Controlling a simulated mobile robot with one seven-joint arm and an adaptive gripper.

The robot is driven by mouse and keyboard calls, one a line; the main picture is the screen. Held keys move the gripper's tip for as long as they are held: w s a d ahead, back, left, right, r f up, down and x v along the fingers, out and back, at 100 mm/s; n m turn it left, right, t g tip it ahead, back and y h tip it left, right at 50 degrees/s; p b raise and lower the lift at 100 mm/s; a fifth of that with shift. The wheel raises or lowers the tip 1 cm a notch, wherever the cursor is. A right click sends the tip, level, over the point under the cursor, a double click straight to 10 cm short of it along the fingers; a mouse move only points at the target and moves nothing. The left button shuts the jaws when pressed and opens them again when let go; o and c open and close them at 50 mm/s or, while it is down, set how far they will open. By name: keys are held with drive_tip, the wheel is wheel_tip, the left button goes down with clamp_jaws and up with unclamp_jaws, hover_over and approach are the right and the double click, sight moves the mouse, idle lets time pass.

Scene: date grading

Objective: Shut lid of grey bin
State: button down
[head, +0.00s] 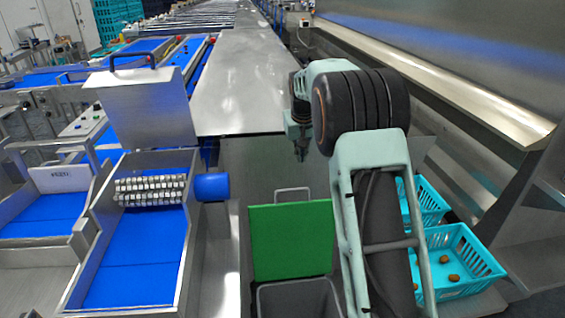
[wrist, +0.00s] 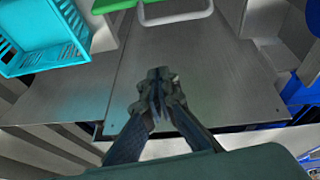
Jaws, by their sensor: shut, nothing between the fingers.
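The grey bin (head: 298,296) stands at the bottom middle of the head view, partly cut off by the frame. Its green lid (head: 290,242) stands raised, broad face showing, with a pale loop handle (head: 292,192) at its top edge. In the wrist view the handle (wrist: 176,16) shows at the top, with a bit of the green lid (wrist: 108,4) beside it. My gripper (head: 302,155) is shut and empty, over the metal surface beyond the lid and apart from it. In the wrist view the closed fingertips (wrist: 158,76) point toward the handle, with bare metal between.
Turquoise crates (head: 462,262), one with several dates, stand right of my arm; one shows in the wrist view (wrist: 42,38). A blue-belted conveyor with a roller (head: 150,190) lies to the left. The metal surface (wrist: 205,70) around the handle is clear.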

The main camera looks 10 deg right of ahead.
wheel_tip(320, 180, down, 10)
drive_tip(key=a+m+p, duration=0.1)
drive_tip(key=a+p, duration=0.1)
drive_tip(key=p, duration=0.1)
drive_tip(key=shift+y, duration=0.4)
drive_tip(key=shift+s+b, duration=0.2)
drive_tip(key=shift+b, duration=0.1)
idle(0.4)
